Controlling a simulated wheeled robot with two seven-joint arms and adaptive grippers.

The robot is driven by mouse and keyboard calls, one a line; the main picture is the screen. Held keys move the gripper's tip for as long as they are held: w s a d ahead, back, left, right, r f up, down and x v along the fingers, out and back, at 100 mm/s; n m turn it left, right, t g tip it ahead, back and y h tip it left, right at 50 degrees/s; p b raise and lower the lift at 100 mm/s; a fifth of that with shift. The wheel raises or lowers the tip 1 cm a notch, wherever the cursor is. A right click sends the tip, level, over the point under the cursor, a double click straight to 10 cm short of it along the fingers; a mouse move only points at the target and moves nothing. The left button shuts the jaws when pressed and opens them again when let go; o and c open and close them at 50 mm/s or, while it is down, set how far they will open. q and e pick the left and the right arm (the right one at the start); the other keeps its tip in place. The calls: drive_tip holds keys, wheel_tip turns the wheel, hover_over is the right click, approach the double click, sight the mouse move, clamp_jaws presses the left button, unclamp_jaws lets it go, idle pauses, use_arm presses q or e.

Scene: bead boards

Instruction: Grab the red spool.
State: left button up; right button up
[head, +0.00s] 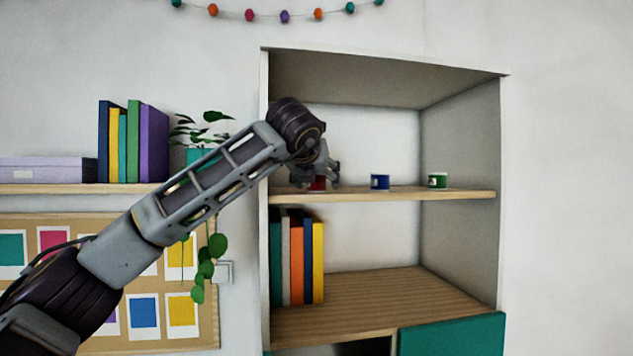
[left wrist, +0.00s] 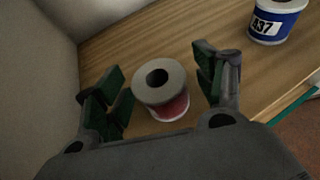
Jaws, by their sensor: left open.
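The red spool (left wrist: 167,103) stands upright on the wooden shelf, between the two open fingers of my left gripper (left wrist: 160,92) in the left wrist view. A gap shows on each side of it, so the fingers do not touch it. In the head view the red spool (head: 317,184) shows only in part, behind and below my left gripper (head: 322,172). The blue spool (head: 380,182) stands to the right; its label reads 437 in the left wrist view (left wrist: 272,20). My right gripper is in neither view.
A green spool (head: 438,181) stands further right on the same shelf (head: 410,194). The cabinet's left side panel (head: 264,120) is close to my arm. Several books (head: 297,262) stand on the shelf below. A potted plant (head: 200,155) is left of the cabinet.

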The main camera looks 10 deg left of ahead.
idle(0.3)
use_arm(q)
drive_tip(key=c, duration=1.1)
drive_tip(key=shift+r, duration=0.2)
drive_tip(key=shift+c, duration=0.2)
wheel_tip(320, 180, up, 10)
drive_tip(key=shift+f, duration=0.15)
idle(0.4)
